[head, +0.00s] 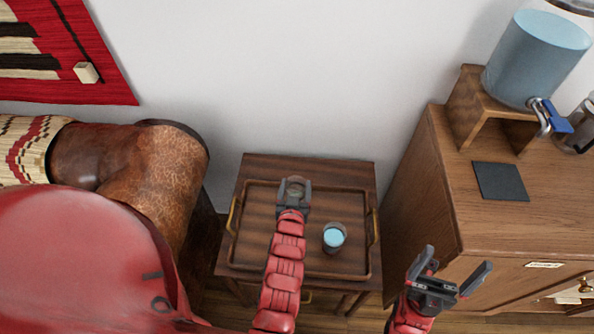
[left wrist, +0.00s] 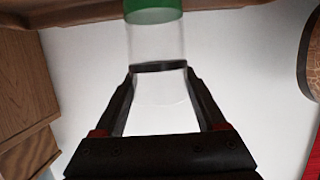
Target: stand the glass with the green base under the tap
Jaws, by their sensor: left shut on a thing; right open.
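The glass with the green base (left wrist: 155,40) is between the fingers of my left gripper (left wrist: 160,75) in the left wrist view. Its green base is at the top of that picture. In the head view, my left gripper (head: 295,185) is shut on it over the far part of the tray, and the glass is mostly hidden. My right gripper (head: 450,275) is open and empty in front of the cabinet. The tap (head: 543,118), with a blue lever, sticks out of the water tank (head: 535,60) at the upper right.
A dark square mat (head: 500,181) lies on the wooden cabinet (head: 440,200), in front of the tank's wooden stand (head: 468,105). Another glass (head: 334,237), light blue inside, stands on the tray (head: 235,262). A jar (head: 578,125) is right of the tap. A brown leather seat (head: 165,165) is at left.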

